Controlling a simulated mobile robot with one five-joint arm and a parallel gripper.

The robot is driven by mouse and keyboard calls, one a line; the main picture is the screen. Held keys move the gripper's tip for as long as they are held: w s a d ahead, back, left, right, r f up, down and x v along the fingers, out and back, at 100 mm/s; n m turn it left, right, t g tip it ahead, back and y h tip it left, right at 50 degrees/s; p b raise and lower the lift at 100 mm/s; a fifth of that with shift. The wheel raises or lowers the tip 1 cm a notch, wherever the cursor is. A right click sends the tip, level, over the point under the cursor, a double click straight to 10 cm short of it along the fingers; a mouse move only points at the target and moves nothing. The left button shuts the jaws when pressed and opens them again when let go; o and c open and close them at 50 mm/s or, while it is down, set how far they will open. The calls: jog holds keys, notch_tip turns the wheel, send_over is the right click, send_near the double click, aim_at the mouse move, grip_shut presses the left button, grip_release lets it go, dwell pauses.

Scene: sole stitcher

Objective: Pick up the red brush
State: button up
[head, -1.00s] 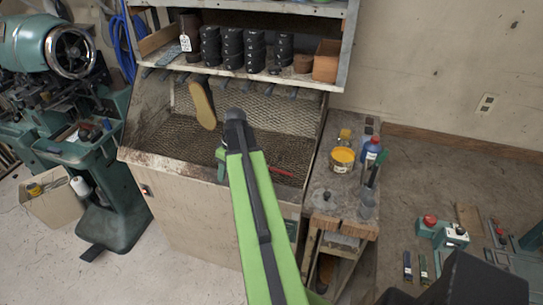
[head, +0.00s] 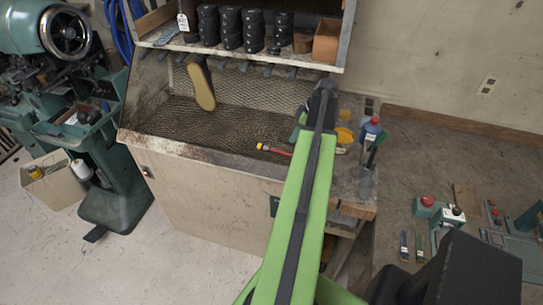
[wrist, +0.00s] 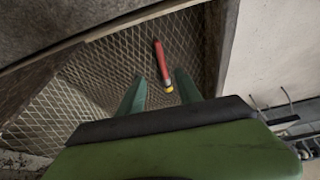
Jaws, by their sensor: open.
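The red brush (head: 275,149) lies on the mesh floor of the bench's booth, near its front right. It is a thin red stick with a yellow end at the left in the head view. In the wrist view the red brush (wrist: 161,61) lies ahead of my gripper (wrist: 161,84), its yellow end toward the fingers and close to the right one. The two green fingers are apart with nothing held between them. In the head view my gripper (head: 302,124) is to the right of the brush, partly hidden behind my arm.
A boot with a tan sole (head: 201,84) hangs in the booth at left. A shelf (head: 178,40) with black rolls is above. On the right side table stand a yellow tin (head: 345,136), a blue bottle (head: 370,129) and a jar (head: 366,183). Mesh around the brush is clear.

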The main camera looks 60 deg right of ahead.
jog(key=b, duration=0.4)
send_over(282, 152)
jog(key=s+d, duration=0.1)
jog(key=s, duration=0.2)
notch_tip(282, 152, down, 6)
jog(key=shift+d, duration=0.1)
jog(key=shift+w+f+b, duration=0.15)
jog(key=shift+w+b, duration=0.05)
jog(key=shift+b, duration=0.1)
jog(key=b+x, duration=0.4)
jog(key=x, duration=0.1)
jog(key=shift+b, duration=0.35)
grip_shut()
